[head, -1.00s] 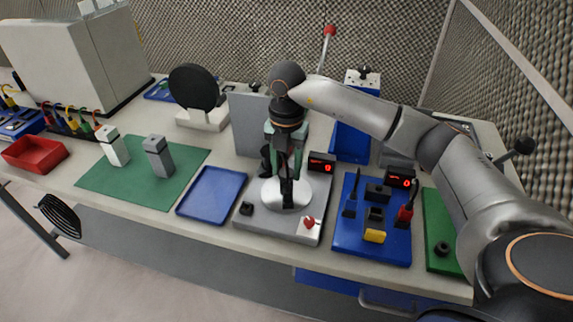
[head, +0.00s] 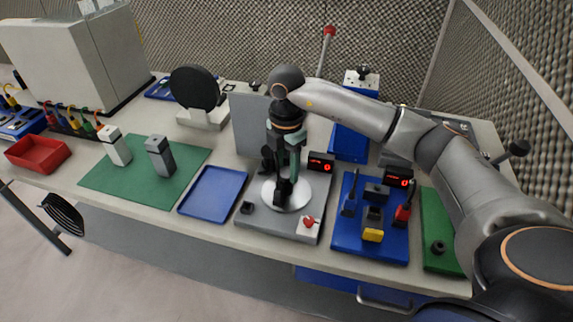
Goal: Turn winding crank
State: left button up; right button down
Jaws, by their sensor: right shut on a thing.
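The winding station is a grey base (head: 257,221) with a round pale disc (head: 303,191) on top, in the middle of the bench. My right gripper (head: 284,194) points down over the disc from above. It is shut on the dark crank handle, low over the disc. The fingers and wrist hide most of the handle and crank arm. A red display (head: 321,163) reading 0 stands at the base's back right corner. A red button (head: 309,222) on a white block is at its front right, and a black knob (head: 247,208) at its front left. My left gripper is out of view.
A blue tray (head: 212,192) and a green mat (head: 130,184) with two upright blocks lie to the left. A grey upright panel (head: 250,124) stands behind the base. A blue board (head: 348,238) with connectors, a yellow block and another display is close on the right.

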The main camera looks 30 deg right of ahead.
aim_at(286, 173)
jog(key=shift+m+p, duration=0.5)
jog(key=shift+m, duration=1.2)
jog(key=shift+a+m, duration=0.1)
jog(key=shift+m, duration=0.3)
jog(key=shift+c, duration=1.7)
grip_release()
notch_tip(286, 173, up, 12)
jog(key=shift+r, duration=0.25)
